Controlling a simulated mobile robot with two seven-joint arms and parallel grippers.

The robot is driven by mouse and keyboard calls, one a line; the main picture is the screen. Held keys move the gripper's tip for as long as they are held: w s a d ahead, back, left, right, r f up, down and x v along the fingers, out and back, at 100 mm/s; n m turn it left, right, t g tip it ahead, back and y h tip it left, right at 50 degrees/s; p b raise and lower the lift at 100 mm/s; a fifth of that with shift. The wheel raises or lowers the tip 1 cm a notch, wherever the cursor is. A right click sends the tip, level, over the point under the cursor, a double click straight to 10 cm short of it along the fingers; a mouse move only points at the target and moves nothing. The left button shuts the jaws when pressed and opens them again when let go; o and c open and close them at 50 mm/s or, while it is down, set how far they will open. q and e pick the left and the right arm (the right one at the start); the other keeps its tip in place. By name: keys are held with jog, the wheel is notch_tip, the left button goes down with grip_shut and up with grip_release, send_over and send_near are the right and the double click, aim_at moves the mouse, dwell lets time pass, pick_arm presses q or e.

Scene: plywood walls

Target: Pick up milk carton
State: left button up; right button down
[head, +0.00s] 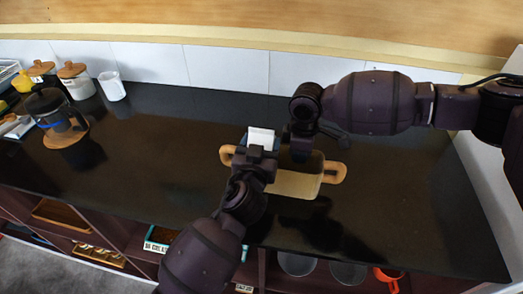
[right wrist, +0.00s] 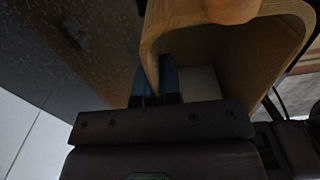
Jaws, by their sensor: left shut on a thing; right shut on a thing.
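A white block-shaped thing, seemingly the milk carton (head: 261,137), shows just beyond my left gripper (head: 260,155) in the head view. My left gripper is shut on it over the left part of a wooden container (head: 296,184) with looped handles. My arm hides most of the carton's lower part. My right gripper (head: 299,150) is at the container's far side, near its middle. In the right wrist view, my right gripper's bluish fingers (right wrist: 157,82) close on the container's thin wooden wall (right wrist: 180,28). A pale surface shows inside the container there.
The container rests on a dark glossy counter (head: 170,140). A French press (head: 52,108), lidded jars (head: 76,82) and a white cup (head: 112,86) stand at the left. Open shelves are below the front edge. A tiled wall (head: 230,68) bounds the back.

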pick_arm(q)
notch_tip(320, 180, up, 18)
dwell(0.5)
jog(key=shift+r, duration=0.1)
pick_arm(e)
jog(key=c, duration=1.2)
grip_release()
notch_tip(320, 180, up, 12)
jog(key=shift+r, duration=0.1)
